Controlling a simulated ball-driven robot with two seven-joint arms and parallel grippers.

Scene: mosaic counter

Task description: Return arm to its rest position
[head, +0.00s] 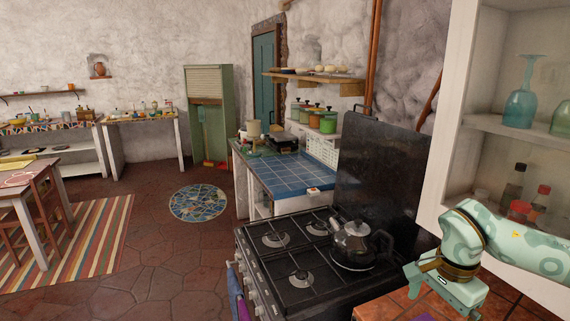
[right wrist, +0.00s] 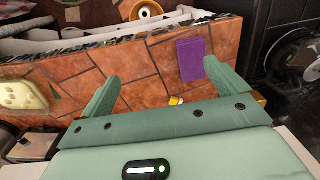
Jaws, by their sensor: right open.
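My right arm comes in from the right edge of the head view, and its pale green gripper (head: 442,285) hangs over the terracotta-tiled counter (head: 378,308), to the right of the stove. In the right wrist view the two fingers of the gripper (right wrist: 160,78) stand wide apart with nothing between them. A purple flat block (right wrist: 195,59) lies on the tiles beyond the right finger, apart from it. My left gripper is not in view.
A dark kettle (head: 352,243) stands on the black stove (head: 290,260) left of my right gripper. An open white cabinet (head: 450,150) with glasses and bottles rises close beside my right arm. In the right wrist view a small yellow thing (right wrist: 177,101) shows near the gripper's base.

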